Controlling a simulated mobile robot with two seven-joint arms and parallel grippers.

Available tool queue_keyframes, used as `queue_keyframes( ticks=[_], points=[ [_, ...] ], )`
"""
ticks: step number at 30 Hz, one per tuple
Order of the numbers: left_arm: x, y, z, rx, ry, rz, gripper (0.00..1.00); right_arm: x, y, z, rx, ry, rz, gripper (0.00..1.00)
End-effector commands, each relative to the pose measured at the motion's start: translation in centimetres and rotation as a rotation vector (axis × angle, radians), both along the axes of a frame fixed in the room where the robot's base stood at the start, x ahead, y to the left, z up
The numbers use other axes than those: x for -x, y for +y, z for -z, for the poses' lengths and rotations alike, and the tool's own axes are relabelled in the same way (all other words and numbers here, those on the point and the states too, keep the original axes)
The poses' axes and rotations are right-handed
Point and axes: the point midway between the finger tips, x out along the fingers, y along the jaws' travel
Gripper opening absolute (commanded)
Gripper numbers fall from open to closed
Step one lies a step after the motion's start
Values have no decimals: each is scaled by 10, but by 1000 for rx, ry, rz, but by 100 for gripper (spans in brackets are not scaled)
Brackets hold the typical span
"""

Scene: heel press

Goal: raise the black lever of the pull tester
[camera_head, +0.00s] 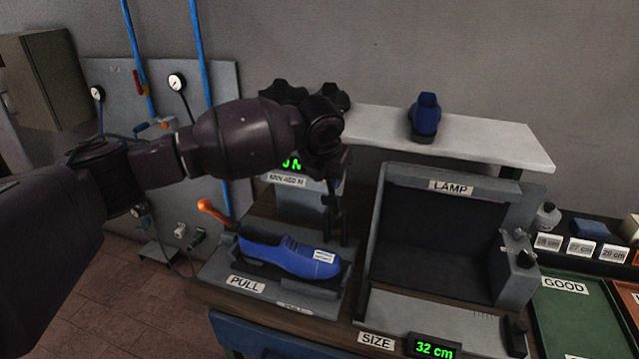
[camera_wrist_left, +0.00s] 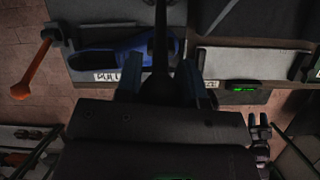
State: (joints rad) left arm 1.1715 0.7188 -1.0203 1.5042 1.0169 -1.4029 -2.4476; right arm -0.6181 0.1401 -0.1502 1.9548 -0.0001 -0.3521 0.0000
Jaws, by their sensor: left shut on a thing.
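The pull tester (camera_head: 215,270), labelled PULL, stands at the front left of the bench with a green-lit display behind. A blue shoe (camera_head: 290,256) lies in it; part of it also shows in the wrist view (camera_wrist_left: 100,60). My left gripper (camera_head: 335,225) is above the tester's right side, by the shoe's toe end. In the left wrist view its two fingers (camera_wrist_left: 160,85) stand either side of the black lever (camera_wrist_left: 160,48), shut on it. The arm and hand hide much of the lever in the head view. A small dark pronged part low right in the wrist view may be my right gripper (camera_wrist_left: 259,130).
An orange handle (camera_head: 213,212) sticks up left of the tester. The LAMP box (camera_head: 440,240) stands close on the right, with the SIZE gauge in front. A white shelf (camera_head: 470,140) with another blue shoe (camera_head: 426,116) is behind. A green GOOD tray (camera_head: 570,320) lies far right.

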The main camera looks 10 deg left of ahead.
Motion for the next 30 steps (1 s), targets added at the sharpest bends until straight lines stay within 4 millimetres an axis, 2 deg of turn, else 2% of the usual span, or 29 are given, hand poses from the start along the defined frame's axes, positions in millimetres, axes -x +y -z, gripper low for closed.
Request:
queue_keyframes(
  ticks=[10, 25, 26, 27, 30],
  points=[
    [-11, -5, -7, -9, 92, -2, 0, 0, 0, 0, 0, 1, 0, 43],
    [-13, -5, -10, -7, 99, -2, 0, 0, 0, 0, 0, 1, 0, 43],
    [-13, -5, -10, -7, 99, -2, 39, 0, 0, 0, 0, 1, 0, 43],
    [-13, -5, -10, -7, 99, -2, 42, 1, 0, 1, 0, 2, 0, 43],
    [-13, -5, -9, -8, 100, -1, 42, 1, 0, 1, 0, 2, 0, 43]
  ],
)
